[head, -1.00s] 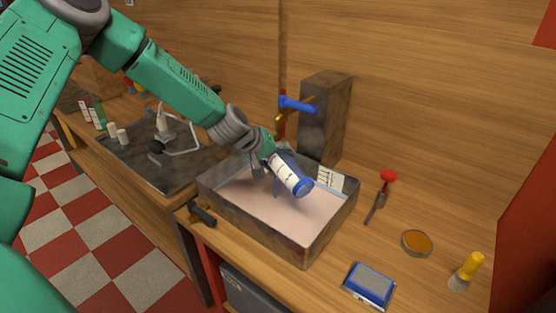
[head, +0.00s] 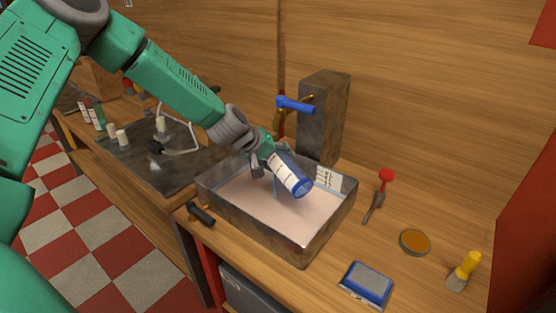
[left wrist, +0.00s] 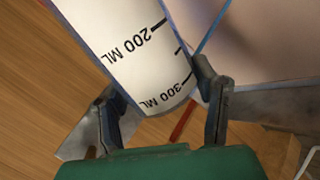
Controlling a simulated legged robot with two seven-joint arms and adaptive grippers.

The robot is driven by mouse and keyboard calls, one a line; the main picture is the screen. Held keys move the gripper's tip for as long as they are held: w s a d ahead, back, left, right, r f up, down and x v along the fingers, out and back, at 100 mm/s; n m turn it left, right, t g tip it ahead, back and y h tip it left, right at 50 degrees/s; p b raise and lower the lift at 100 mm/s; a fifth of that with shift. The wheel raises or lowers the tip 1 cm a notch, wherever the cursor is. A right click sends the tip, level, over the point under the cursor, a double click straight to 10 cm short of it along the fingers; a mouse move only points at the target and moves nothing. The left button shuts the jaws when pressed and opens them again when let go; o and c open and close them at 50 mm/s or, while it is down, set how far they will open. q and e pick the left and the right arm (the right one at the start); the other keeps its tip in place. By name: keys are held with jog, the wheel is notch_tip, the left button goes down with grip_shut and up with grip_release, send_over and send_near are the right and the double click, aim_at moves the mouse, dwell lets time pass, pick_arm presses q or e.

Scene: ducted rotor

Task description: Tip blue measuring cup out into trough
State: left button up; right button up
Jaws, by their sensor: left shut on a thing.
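The measuring cup (head: 289,174) is white with a blue rim and volume marks. It is tilted over the trough (head: 328,222), its blue end pointing down and to the right. My left gripper (head: 264,164) is shut on the cup near its upper end. In the left wrist view the cup (left wrist: 122,42) shows its 200 ML and 300 ML marks, and the fingers of my left gripper (left wrist: 160,108) stand on both sides of it. The trough is a grey metal box with a pale pinkish floor or fill; I cannot tell which. The cup's inside is hidden. My right gripper is not in view.
A stone block with a blue-handled tap (head: 296,105) stands behind the trough. A black-handled tool (head: 201,213) lies at its front left. A red-handled tool (head: 380,190), amber dish (head: 415,242), yellow-handled brush (head: 465,270) and blue scale (head: 367,284) lie to the right.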

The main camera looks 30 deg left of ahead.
pick_arm(q)
jog(key=shift+w+a+f+n+h, duration=0.1)
jog(key=shift+f+n+h, duration=0.2)
jog(key=shift+h, duration=0.2)
jog(key=shift+a, duration=0.15)
jog(key=shift+d, duration=0.25)
jog(key=shift+a, duration=0.2)
dwell(0.4)
jog(key=shift+d, duration=0.15)
jog(key=shift+w+a+n+g+h, duration=0.1)
jog(key=shift+a+n+g+h, duration=0.2)
jog(key=shift+g+h, duration=0.25)
jog(key=shift+d, duration=0.15)
